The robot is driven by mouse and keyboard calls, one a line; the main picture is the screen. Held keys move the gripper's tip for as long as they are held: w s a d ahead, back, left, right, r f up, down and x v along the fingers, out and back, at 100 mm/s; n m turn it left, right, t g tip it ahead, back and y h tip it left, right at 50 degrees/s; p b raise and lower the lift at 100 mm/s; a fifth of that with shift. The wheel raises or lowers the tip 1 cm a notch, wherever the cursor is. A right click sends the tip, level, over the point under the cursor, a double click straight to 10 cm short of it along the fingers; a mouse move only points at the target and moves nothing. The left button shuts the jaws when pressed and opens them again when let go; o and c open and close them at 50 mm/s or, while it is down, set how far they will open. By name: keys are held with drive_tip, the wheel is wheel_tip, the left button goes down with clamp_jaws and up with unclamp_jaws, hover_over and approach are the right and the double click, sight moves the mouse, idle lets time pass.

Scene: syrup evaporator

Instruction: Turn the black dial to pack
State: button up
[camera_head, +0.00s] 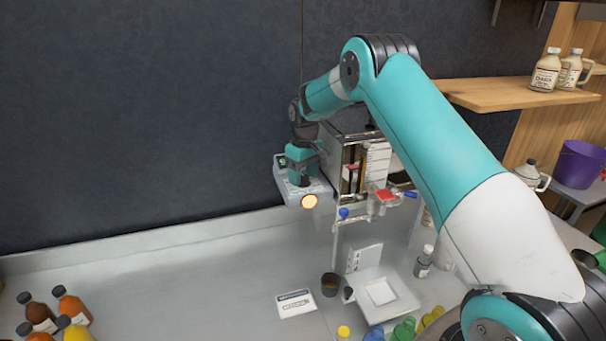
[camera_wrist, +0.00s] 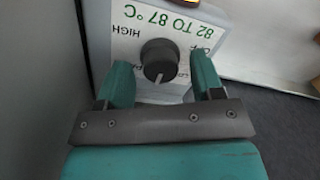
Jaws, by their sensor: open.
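The black dial (camera_wrist: 159,55) is round, on a white panel (camera_wrist: 120,45), with a pale pointer line toward the bottom of the wrist view. The panel lettering is upside down: "82 TO 87 °C" and "HIGH"; smaller words by the dial are partly covered. My gripper (camera_wrist: 161,70) is open, its two teal fingers on either side of the dial with a gap showing on each side. In the head view my gripper (camera_head: 302,165) is over the small grey control box (camera_head: 318,190), and the dial is hidden there.
A round yellow lamp (camera_head: 309,201) is on the box front. The evaporator (camera_head: 352,165) with red and blue valve handles (camera_head: 385,195) stands close to the right. Bottles (camera_head: 72,305) are at the lower left. The left counter is mostly clear.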

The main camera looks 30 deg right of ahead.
sight(305, 175)
wheel_tip(305, 175, up, 18)
drive_tip(key=b, duration=0.2)
drive_tip(key=shift+d+f+b, duration=0.25)
drive_tip(key=shift+b, duration=0.05)
idle(0.3)
